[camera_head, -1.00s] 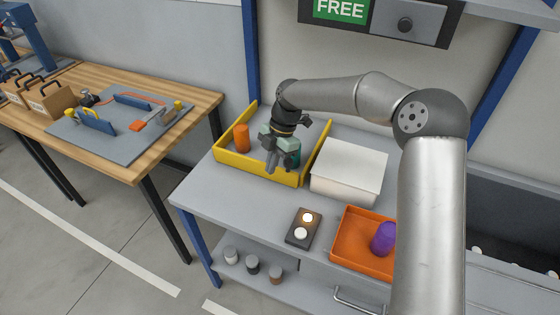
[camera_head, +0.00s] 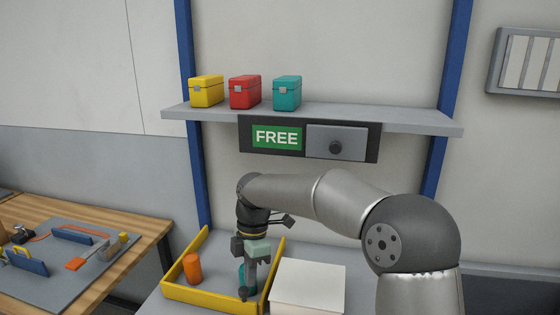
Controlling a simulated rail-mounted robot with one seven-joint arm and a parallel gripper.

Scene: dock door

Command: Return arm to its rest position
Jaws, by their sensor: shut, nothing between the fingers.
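My arm reaches in from the lower right of the head view, bent at the elbow. My gripper (camera_head: 246,292) hangs down over the yellow tray (camera_head: 212,300), shut, with nothing held between its fingers. An orange cylinder (camera_head: 193,268) stands in the left part of the tray, apart from the gripper.
A white box (camera_head: 308,285) stands right of the tray. Above, a shelf (camera_head: 400,120) bears yellow (camera_head: 206,91), red (camera_head: 245,92) and teal (camera_head: 287,93) cases. A FREE sign (camera_head: 277,137) hangs below it. A wooden table (camera_head: 140,228) is at left.

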